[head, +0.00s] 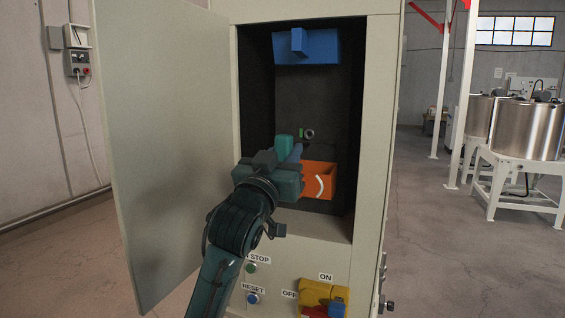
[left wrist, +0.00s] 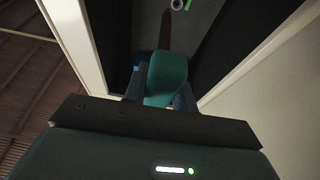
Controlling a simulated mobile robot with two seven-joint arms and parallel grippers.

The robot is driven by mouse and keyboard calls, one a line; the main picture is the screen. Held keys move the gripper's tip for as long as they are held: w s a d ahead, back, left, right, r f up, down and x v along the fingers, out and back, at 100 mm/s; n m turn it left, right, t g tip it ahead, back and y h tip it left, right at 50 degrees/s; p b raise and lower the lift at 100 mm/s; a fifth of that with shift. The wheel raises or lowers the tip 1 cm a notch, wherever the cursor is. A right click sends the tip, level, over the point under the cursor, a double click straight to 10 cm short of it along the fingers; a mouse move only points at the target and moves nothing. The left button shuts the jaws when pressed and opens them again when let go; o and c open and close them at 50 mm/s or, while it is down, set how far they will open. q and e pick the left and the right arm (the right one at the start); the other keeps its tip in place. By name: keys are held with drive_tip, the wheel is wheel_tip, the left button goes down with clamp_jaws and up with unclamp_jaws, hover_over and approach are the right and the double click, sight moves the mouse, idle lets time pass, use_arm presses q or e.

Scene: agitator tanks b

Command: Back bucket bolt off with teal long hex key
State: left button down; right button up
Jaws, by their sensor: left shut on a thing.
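My left gripper (head: 292,158) reaches into the open cabinet, shut on the teal handle of the long hex key (head: 284,146). In the left wrist view the teal handle (left wrist: 168,76) sits between my blue fingers, and a dark shaft (left wrist: 165,32) runs from it towards the back wall. A round grey bolt (head: 309,133) shows on the back wall, with a small green mark beside it; it also shows at the top of the left wrist view (left wrist: 177,4). I cannot tell whether the key's tip touches the bolt. My right gripper is not in view.
An orange bucket (head: 319,180) with a white curved mark is low in the cabinet, right of my gripper. A blue box-like part (head: 306,47) is at the cabinet's top. The open door (head: 165,150) stands on the left. A yellow switch (head: 324,293) is below.

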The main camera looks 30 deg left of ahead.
use_arm(q)
drive_tip(key=shift+s+a+r+y, duration=0.15)
drive_tip(key=shift+a+y, duration=0.25)
drive_tip(key=shift+a, duration=0.1)
drive_tip(key=shift+s+a+r+n, duration=0.1)
drive_tip(key=shift+r+n, duration=0.05)
drive_tip(key=shift+n, duration=0.15)
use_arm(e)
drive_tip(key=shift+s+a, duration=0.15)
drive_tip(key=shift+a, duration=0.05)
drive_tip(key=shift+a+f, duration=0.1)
use_arm(q)
drive_tip(key=shift+w+a+p, duration=0.2)
drive_tip(key=shift+w, duration=0.7)
drive_tip(key=shift+w+a+p, duration=0.15)
drive_tip(key=shift+w+a, duration=0.1)
drive_tip(key=shift+w, duration=0.7)
drive_tip(key=shift+w+a+p, duration=0.2)
drive_tip(key=shift+w, duration=0.7)
drive_tip(key=shift+p, duration=0.45)
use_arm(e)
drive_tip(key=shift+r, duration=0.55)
use_arm(q)
drive_tip(key=shift+w, duration=0.1)
